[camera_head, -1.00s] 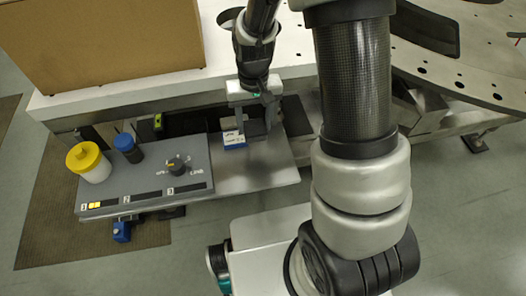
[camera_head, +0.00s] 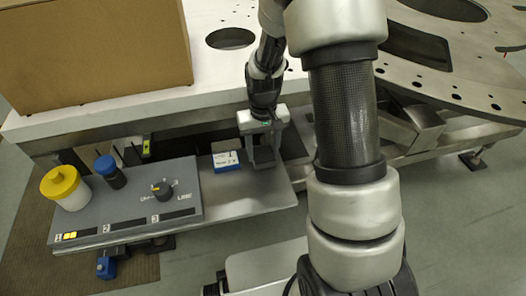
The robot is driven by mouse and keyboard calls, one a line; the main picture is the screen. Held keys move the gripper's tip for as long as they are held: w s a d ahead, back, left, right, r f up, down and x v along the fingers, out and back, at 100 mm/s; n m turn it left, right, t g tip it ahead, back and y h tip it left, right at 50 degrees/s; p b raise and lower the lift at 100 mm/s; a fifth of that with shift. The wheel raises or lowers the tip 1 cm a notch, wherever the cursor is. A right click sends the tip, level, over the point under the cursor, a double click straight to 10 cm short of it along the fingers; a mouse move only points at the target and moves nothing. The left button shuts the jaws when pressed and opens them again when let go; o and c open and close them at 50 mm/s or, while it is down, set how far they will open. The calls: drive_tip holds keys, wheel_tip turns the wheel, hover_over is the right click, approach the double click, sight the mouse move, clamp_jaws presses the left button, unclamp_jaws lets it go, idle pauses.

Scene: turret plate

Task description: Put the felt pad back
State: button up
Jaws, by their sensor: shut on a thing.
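My gripper (camera_head: 264,160) points down over the shelf, just right of a blue-and-white box. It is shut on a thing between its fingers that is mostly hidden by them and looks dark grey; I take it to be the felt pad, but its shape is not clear. I cannot tell whether it touches the shelf. A flat dark patch (camera_head: 292,144) lies on the shelf right behind my gripper, partly covered by my arm.
The blue-and-white box (camera_head: 226,161) stands close left. A grey panel (camera_head: 130,212) holds a yellow-lidded jar (camera_head: 65,187), a blue-capped bottle (camera_head: 110,171) and a knob (camera_head: 162,189). A cardboard box (camera_head: 95,55) stands on the white table above. The shelf's front right is bare.

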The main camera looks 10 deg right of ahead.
drive_tip(key=shift+f, duration=0.1)
drive_tip(key=shift+f, duration=0.15)
drive_tip(key=o, duration=0.9)
drive_tip(key=shift+o, duration=0.2)
